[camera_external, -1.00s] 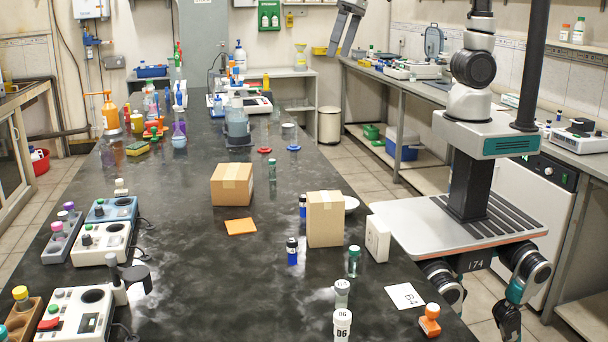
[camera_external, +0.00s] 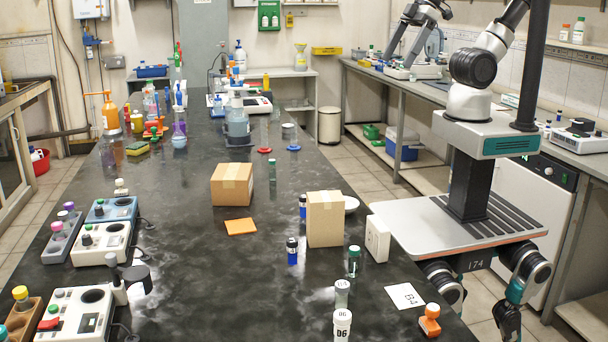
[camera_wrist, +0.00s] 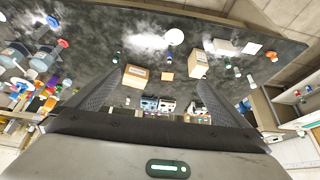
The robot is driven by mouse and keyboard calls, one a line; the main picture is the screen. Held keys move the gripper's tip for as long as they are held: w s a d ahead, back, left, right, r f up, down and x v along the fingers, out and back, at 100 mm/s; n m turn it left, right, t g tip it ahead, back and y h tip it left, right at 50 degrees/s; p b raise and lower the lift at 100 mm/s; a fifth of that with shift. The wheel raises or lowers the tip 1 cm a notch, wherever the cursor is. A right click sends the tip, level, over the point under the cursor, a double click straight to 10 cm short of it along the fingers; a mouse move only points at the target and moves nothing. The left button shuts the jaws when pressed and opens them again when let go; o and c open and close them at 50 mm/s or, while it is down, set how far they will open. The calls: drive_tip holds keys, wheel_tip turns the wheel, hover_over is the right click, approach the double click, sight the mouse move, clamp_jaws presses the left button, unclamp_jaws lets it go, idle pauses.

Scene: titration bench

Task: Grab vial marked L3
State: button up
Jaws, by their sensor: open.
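My gripper (camera_external: 400,58) is raised at the top right in the external view, over the aisle beside the dark bench, away from the vials. The wrist view shows its two fingers (camera_wrist: 160,78) spread, with nothing between them. No L3 marking is legible. Candidates are a green-capped vial (camera_external: 353,262), a grey-capped vial (camera_external: 341,294), two dark-capped blue vials (camera_external: 292,252) (camera_external: 302,207) and a green vial (camera_external: 272,170). A white-capped vial (camera_external: 342,326) at the front reads D6. All stand upright; the box partly hides the rear blue one.
Two cardboard boxes (camera_external: 232,184) (camera_external: 325,219) and a white block (camera_external: 377,239) stand among the vials. An orange pad (camera_external: 240,227) lies flat. An orange bottle (camera_external: 429,320) stands near the bench's right edge. Instruments (camera_external: 101,241) line the left. The bench's middle foreground is mostly clear.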

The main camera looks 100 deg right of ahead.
drive_tip(key=c, duration=1.4)
drive_tip(key=shift+c, duration=0.2)
